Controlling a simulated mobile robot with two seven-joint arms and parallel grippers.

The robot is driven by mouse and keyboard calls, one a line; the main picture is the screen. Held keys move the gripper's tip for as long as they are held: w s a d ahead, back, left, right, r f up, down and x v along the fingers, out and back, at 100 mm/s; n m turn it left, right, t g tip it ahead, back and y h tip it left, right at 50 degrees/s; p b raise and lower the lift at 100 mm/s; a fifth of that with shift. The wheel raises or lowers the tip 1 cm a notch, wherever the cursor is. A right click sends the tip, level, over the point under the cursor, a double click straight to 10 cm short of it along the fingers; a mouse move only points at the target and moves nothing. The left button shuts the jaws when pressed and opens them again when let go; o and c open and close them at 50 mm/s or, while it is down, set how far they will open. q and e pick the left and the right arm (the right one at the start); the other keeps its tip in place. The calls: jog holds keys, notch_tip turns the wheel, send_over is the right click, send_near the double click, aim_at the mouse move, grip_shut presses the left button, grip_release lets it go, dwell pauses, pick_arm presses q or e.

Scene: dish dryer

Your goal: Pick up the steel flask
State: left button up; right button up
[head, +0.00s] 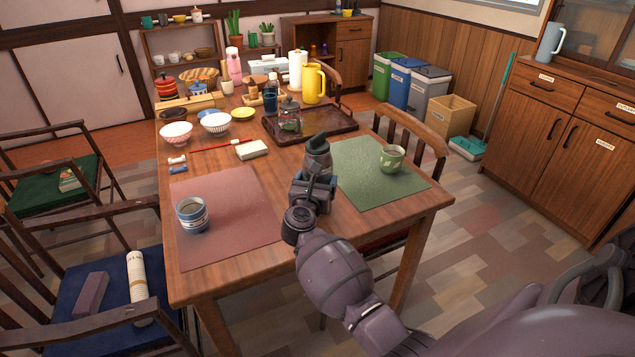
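The steel flask (317,157) stands upright on the table between the green placemat and the dark tray. It is grey with a dark cap, and its lower part is hidden behind my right gripper. My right gripper (315,184) reaches in from the lower right and is right at the flask on its near side. Its fingertips are mostly hidden by the gripper's own body, so I cannot tell whether they are open or shut on the flask. My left gripper is not in view.
A green cup (391,158) stands on the green placemat (372,190) to the right. A blue-striped cup (192,215) stands on the red placemat (235,235). A glass jar (289,115) stands on the dark tray (340,118) behind. A chair (412,135) is at the right edge.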

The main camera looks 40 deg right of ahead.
jog(key=c, duration=0.7)
jog(key=shift+r, duration=0.1)
jog(key=shift+c, duration=1)
jog(key=shift+r, duration=0.15)
